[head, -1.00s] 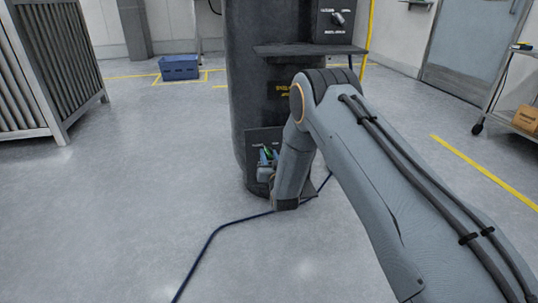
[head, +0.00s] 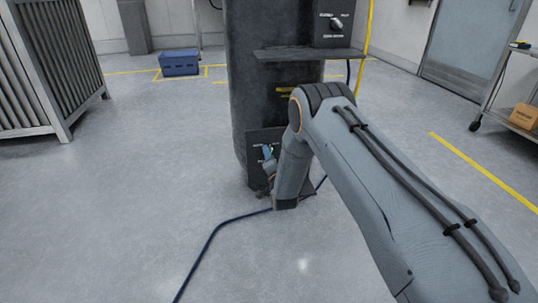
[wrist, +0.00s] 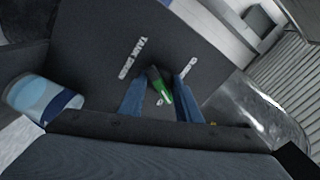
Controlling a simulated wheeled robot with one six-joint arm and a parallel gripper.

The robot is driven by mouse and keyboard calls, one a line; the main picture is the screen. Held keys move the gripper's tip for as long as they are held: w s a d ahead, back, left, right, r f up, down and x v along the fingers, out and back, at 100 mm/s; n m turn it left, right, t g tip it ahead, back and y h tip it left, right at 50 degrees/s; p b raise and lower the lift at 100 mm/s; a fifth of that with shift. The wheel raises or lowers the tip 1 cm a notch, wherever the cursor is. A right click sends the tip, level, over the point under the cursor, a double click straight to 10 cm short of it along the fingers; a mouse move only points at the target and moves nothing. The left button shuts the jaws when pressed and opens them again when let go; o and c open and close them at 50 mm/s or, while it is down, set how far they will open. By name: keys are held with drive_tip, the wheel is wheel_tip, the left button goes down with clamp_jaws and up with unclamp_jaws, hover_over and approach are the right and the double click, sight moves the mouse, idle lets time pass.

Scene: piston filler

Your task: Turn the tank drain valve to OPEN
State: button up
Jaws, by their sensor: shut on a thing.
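The drain valve's green handle (wrist: 160,88) sits between my gripper's two blue fingers (wrist: 158,98) in the wrist view. My gripper is shut on this handle. The dark valve panel (wrist: 100,45) behind it carries white "TANK DRAIN" lettering and smaller labels near the handle, which are hard to read. In the head view, the panel (head: 257,137) is low on the front of the dark tank (head: 253,90). My gripper (head: 269,154) is at that panel, partly hidden by my own wrist. A little green shows at the fingers. The handle's exact angle against the labels is unclear.
A dark shelf (head: 290,54) juts from the tank above my arm, with a switch box (head: 335,22) over it. A blue hose (head: 230,224) runs across the floor. A blue crate (head: 180,65) stands at the back left. Floor to the left is clear.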

drive_tip(key=shift+m+p, duration=0.45)
drive_tip(key=shift+m, duration=1.45)
drive_tip(key=o, duration=1.1)
drive_tip(key=shift+d, duration=0.1)
drive_tip(key=shift+c, duration=0.2)
drive_tip(key=p+v, duration=0.2)
drive_tip(key=v, duration=0.5)
drive_tip(key=shift+s, duration=0.4)
drive_tip(key=shift+d, duration=0.1)
